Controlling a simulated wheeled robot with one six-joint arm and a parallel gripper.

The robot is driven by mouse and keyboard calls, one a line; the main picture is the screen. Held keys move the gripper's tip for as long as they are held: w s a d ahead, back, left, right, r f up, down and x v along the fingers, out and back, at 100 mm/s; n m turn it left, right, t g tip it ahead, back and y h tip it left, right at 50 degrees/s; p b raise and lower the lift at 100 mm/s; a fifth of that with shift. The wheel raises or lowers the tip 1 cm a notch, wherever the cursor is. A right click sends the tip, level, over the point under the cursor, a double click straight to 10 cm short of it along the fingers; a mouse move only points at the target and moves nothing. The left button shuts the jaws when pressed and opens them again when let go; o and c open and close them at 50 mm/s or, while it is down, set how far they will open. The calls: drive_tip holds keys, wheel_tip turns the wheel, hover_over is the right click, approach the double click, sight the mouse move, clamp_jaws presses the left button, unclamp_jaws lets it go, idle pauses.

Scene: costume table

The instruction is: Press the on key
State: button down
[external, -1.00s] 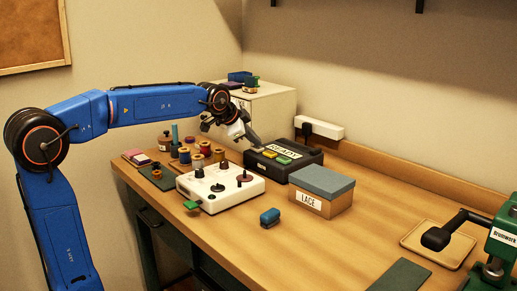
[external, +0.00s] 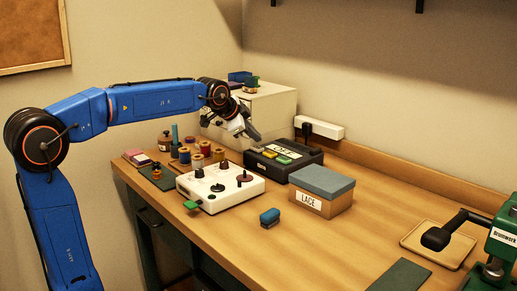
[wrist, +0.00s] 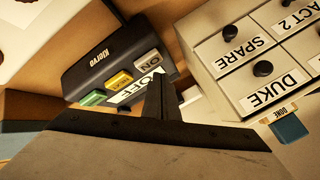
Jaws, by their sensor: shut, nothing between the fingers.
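A black control box (external: 310,157) labelled Kiervo stands at the back of the table. Its sloping top carries a row of keys and a white display. In the wrist view the grey ON key (wrist: 148,57) is beside the yellow key (wrist: 119,80) and the green key (wrist: 92,98). The display (wrist: 140,86) reads OFF. My gripper (external: 255,137) is shut and empty, just above the left end of the box. In the wrist view its tips (wrist: 160,80) point toward the ON key and partly cover the display. I cannot tell whether they touch the key.
A white drawer cabinet (wrist: 245,60) stands close to the box. A white panel with knobs (external: 222,190), thread spools (external: 197,161) and a lidded LACE box (external: 320,190) are nearby.

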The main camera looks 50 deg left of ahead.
sight(254, 148)
drive_tip(key=shift+r, duration=0.15)
wheel_tip(254, 148, up, 6)
drive_tip(key=shift+f, duration=0.15)
idle(0.7)
